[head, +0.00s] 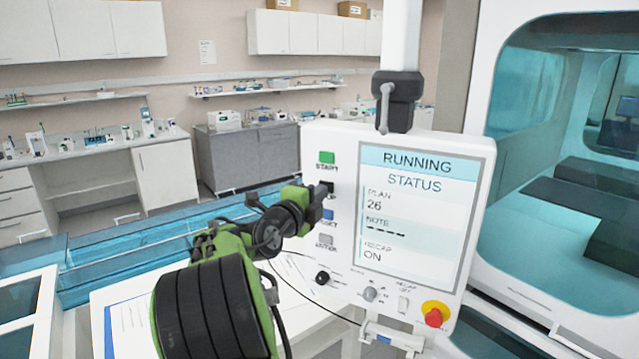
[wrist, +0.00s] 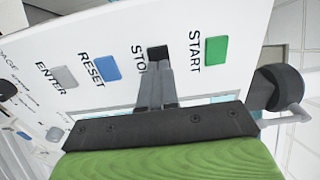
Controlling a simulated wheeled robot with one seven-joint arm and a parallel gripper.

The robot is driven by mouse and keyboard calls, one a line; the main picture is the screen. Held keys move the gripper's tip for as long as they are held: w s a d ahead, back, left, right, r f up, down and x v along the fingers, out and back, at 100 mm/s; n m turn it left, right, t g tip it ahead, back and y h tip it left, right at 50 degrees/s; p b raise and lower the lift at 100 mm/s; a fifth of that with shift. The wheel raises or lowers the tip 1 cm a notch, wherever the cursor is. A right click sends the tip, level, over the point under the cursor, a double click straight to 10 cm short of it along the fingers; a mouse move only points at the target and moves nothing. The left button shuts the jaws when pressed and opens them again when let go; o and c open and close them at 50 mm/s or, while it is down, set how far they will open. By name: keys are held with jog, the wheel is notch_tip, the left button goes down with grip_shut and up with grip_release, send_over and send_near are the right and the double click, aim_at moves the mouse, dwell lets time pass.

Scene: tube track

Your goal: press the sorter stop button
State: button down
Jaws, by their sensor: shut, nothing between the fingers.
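The control panel (head: 345,160) is a white box with a screen reading RUNNING and a column of buttons on its left. The stop button (wrist: 157,53) is dark, between the green START button (wrist: 216,50) and the blue RESET button (wrist: 107,68). My gripper (head: 326,189) is shut and empty, its fingertips at the stop button and covering part of it and its label. In the wrist view my gripper (wrist: 157,68) overlaps the lower edge of the dark button. I cannot tell whether the tips touch or press it.
A grey ENTER button (head: 325,241) sits below RESET. A red knob on a yellow base (head: 435,314) is at the panel's lower right. A large white-framed machine (head: 560,170) stands at right. Lab benches line the back wall.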

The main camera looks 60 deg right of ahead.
jog(key=shift+d, duration=0.55)
jog(key=d+b, duration=0.1)
jog(key=b, duration=0.1)
jog(key=shift+s+b, duration=0.1)
jog(key=shift+b, duration=0.2)
jog(key=shift+r, duration=0.1)
